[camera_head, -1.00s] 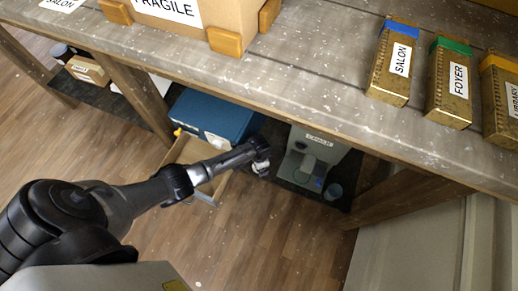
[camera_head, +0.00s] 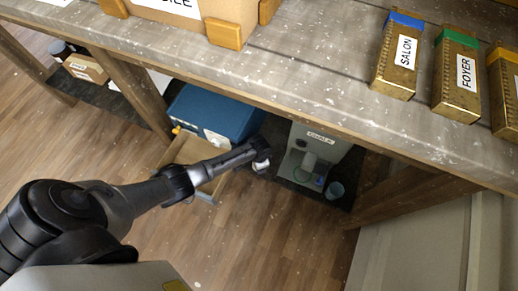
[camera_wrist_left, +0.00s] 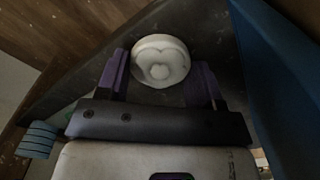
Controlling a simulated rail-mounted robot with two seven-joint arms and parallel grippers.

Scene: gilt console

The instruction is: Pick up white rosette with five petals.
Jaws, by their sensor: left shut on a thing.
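The white rosette (camera_wrist_left: 160,60) is a round pale disc with rounded petals in relief; I cannot count all its petals. In the left wrist view it sits between the purple fingers of my left gripper (camera_wrist_left: 160,74), which is shut on it. In the head view my left gripper (camera_head: 261,157) is low beneath the worktop, between the blue box and the grey machine. A small white patch of the rosette (camera_head: 261,166) shows at its tip. My right gripper is not in view.
The worktop (camera_head: 300,95) overhangs the gripper. A blue box (camera_head: 215,112) with an open wooden drawer (camera_head: 190,150) is left of it. Several brass boxes are on the worktop; the front floor is clear.

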